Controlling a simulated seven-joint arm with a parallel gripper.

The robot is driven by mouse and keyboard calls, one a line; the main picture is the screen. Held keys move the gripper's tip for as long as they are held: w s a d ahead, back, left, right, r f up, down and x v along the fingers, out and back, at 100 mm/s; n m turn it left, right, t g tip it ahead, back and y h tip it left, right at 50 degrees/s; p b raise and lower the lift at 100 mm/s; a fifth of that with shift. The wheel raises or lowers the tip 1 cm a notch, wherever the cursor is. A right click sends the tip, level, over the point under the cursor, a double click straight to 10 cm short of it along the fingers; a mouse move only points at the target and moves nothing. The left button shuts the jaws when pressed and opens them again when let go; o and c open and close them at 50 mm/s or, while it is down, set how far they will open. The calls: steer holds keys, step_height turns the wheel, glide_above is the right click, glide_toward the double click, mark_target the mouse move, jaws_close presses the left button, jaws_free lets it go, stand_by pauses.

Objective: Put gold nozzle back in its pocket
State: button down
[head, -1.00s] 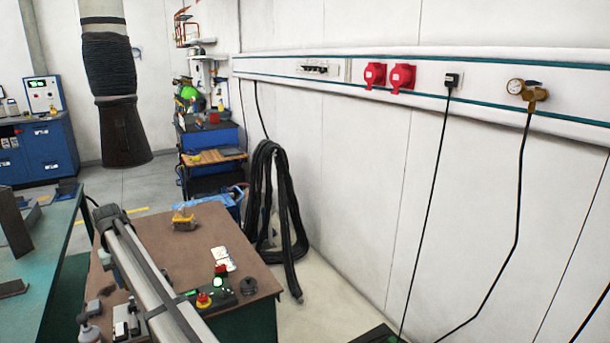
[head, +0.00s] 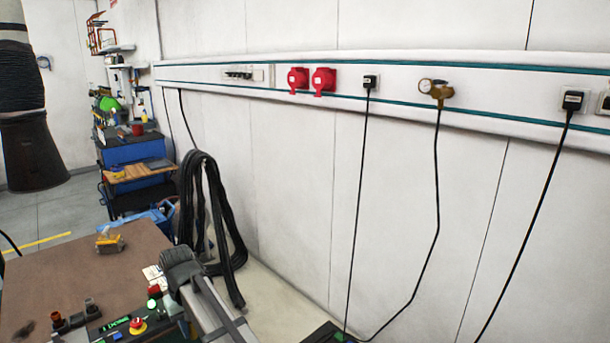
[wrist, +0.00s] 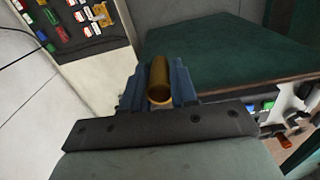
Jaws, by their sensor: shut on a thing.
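In the wrist view my gripper (wrist: 159,88) is shut on the gold nozzle (wrist: 159,75), a short brass-coloured tube with a hollow end. Its blue-grey jaws grip the tube from both sides. The tube points away from the wrist. The nozzle's pocket cannot be made out in any view. In the head view a grey arm link of mine shows at the bottom, but the gripper itself is out of that picture.
The head view shows a brown table (head: 75,275), an emergency-stop button (head: 138,325) and a black hose bundle (head: 210,220) by the wall.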

steer(key=w+d+m, duration=0.2)
steer(key=d+m, duration=0.1)
steer(key=d, duration=1.3)
steer(key=w+d+f+m, duration=0.1)
steer(key=w+d+m, duration=0.2)
steer(key=d, duration=1.3)
steer(key=w+d+m, duration=0.2)
steer(key=d, duration=1.5)
steer(key=s+a+r+n, duration=0.1)
steer(key=s+a+n, duration=0.15)
steer(key=a, duration=2.35)
steer(key=s+a+r+n, duration=0.15)
steer(key=a+n, duration=0.25)
steer(key=a, duration=2.1)
steer(key=s+a+r+n, duration=0.1)
steer(key=s+a+n, duration=0.25)
steer(key=a, duration=2.25)
steer(key=w+a+r, duration=0.1)
steer(key=w+a, duration=0.3)
steer(key=a, duration=0.3)
steer(key=w+a+r, duration=0.1)
steer(key=w+a, duration=0.3)
steer(key=a, duration=0.3)
steer(key=shift+s+a+f, duration=0.1)
steer(key=shift+s+f, duration=0.05)
steer(key=shift+f, duration=2.35)
steer(key=shift+s+a+f, duration=0.1)
steer(key=shift+f, duration=2.35)
steer(key=shift+f, duration=0.6)
